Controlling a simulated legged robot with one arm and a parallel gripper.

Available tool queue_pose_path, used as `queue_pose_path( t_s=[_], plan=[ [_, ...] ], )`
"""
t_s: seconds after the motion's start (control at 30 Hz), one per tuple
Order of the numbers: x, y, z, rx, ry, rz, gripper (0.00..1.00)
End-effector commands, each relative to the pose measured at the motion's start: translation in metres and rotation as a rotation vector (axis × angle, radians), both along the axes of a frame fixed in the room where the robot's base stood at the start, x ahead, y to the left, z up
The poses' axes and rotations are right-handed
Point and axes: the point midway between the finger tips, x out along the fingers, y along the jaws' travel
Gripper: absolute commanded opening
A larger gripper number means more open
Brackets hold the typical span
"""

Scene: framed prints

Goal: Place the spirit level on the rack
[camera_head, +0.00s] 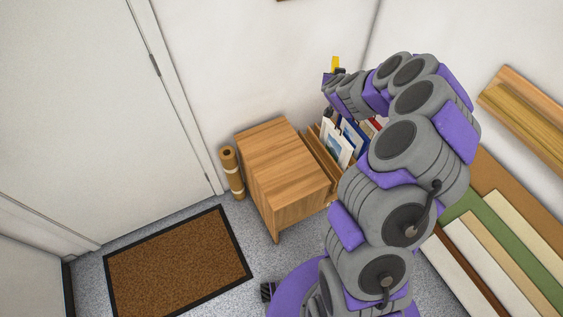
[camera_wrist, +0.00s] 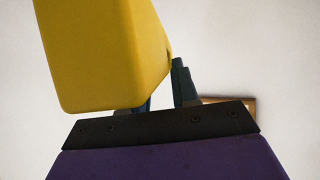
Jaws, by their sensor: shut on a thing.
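The yellow spirit level (camera_head: 335,64) is held up near the back wall, with only a small part showing past my arm in the head view. In the wrist view the spirit level (camera_wrist: 105,55) is a large yellow block, tilted, filling the upper left. My gripper (camera_head: 335,74) is shut on it; in the wrist view one dark finger of my gripper (camera_wrist: 165,88) shows beside the block and the other is mostly hidden behind it. A wooden rack (camera_head: 316,150) holding several framed prints stands below my gripper, its right part hidden by my arm.
A wooden cabinet (camera_head: 283,165) stands left of the rack, its top clear. A brown roll (camera_head: 232,172) stands beside it. A brown doormat (camera_head: 178,262) lies before the door (camera_head: 75,110). A wooden ledge (camera_head: 525,115) is on the right wall, above several leaning coloured boards (camera_head: 500,250).

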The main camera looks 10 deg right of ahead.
Motion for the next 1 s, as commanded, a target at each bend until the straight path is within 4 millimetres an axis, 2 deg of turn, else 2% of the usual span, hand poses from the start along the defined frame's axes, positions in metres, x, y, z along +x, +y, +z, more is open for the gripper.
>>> queue_pose_path(
  t_s=[0.03, 0.27, 0.53, 0.73, 1.0],
  plan=[
    [0.000, -0.005, -0.022, -0.004, 0.012, 0.019, 0.00],
    [-0.003, -0.010, -0.100, -0.011, 0.010, 0.138, 0.00],
    [-0.028, -0.008, -0.191, -0.004, 0.008, 0.281, 0.00],
    [-0.060, 0.007, -0.259, 0.002, 0.004, 0.384, 0.00],
    [-0.122, 0.050, -0.341, 0.001, 0.001, 0.512, 0.00]
  ],
)
